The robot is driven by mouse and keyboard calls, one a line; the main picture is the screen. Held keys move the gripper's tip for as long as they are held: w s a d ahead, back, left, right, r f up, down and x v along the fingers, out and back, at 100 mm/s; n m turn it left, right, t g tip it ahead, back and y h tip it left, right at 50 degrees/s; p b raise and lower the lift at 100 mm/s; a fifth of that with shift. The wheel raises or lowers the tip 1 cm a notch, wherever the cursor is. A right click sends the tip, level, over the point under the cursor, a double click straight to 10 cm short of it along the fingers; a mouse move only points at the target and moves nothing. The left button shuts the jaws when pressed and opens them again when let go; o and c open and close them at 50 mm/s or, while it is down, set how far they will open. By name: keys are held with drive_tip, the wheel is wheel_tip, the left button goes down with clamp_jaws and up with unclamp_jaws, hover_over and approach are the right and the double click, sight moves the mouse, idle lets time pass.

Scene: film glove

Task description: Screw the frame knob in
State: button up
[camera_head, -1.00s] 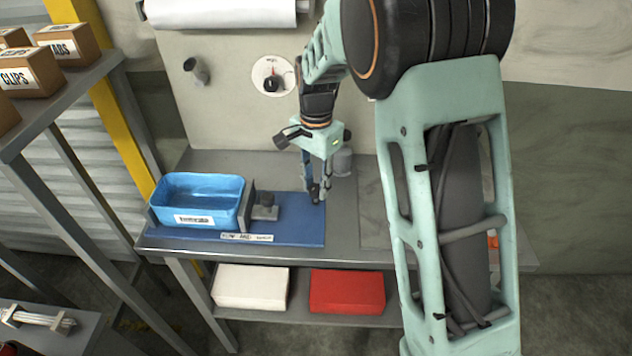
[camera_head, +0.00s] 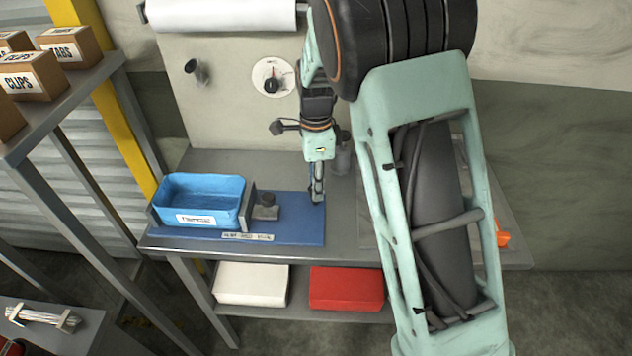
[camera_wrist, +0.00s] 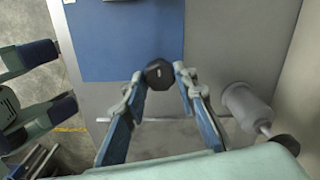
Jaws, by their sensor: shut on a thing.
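A black round knob (camera_wrist: 159,73) sits between my fingertips in the wrist view, at the edge of the blue board. My gripper (camera_wrist: 160,72) is shut on it, with one finger on each side. In the head view my gripper (camera_head: 318,196) points down at the right edge of the blue board (camera_head: 296,229), and the knob is mostly hidden by the fingers. I cannot tell how deep the knob sits or see its thread.
A blue bin (camera_head: 199,201) stands on the board's left, beside a grey block with a dark top (camera_head: 266,205). A grey cylinder (camera_wrist: 245,107) stands close to my gripper. A dial (camera_head: 272,78) is on the back panel. White (camera_head: 251,284) and red (camera_head: 346,289) boxes lie on the lower shelf.

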drive_tip(key=shift+w+r, duration=0.15)
idle(0.3)
drive_tip(key=o, duration=0.9)
drive_tip(key=shift+c, duration=0.2)
drive_tip(key=o, duration=0.3)
wheel_tip(320, 180, up, 12)
